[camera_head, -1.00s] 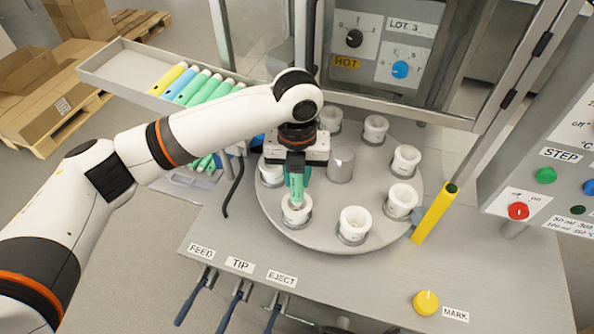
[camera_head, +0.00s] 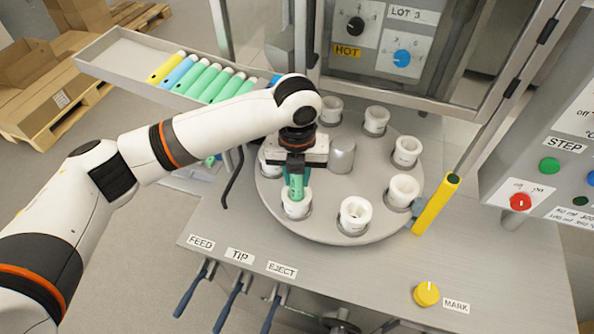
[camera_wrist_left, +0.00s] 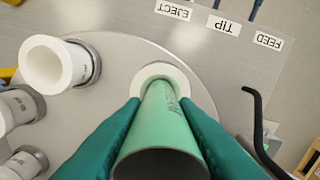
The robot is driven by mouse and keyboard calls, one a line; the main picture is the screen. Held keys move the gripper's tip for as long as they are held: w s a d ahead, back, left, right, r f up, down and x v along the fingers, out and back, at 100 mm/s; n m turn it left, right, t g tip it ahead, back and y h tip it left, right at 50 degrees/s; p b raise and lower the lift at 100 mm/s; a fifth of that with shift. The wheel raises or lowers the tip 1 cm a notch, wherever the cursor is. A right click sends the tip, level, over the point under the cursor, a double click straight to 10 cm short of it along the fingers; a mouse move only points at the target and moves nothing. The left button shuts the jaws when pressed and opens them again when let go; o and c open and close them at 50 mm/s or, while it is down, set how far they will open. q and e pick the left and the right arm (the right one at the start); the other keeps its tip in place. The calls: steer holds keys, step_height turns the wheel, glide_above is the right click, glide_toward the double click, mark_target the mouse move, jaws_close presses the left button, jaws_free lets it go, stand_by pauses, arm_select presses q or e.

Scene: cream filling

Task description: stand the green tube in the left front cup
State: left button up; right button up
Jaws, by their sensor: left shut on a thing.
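My left gripper (camera_head: 297,170) is shut on the green tube (camera_head: 297,187), which is held about upright. It also shows in the left wrist view, with green fingers on both sides of the tube (camera_wrist_left: 163,115). The tube's lower end is at the mouth of the white left front cup (camera_head: 295,208), seen in the wrist view as a white ring (camera_wrist_left: 158,69) around the tube's far end. How deep the tube sits in the cup I cannot tell. My right gripper is not in view.
The cup stands on a round grey turntable (camera_head: 325,228) with several other white cups, one (camera_head: 355,214) just to the right. A metal post (camera_head: 341,157) rises at its centre. A tray (camera_head: 125,73) of tubes is at back left.

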arm_select(q)
steer(key=o, duration=1)
step_height(320, 180, up, 11)
steer(key=shift+f+b, duration=0.15)
steer(key=shift+b, duration=0.8)
steer(key=shift+r, duration=0.7)
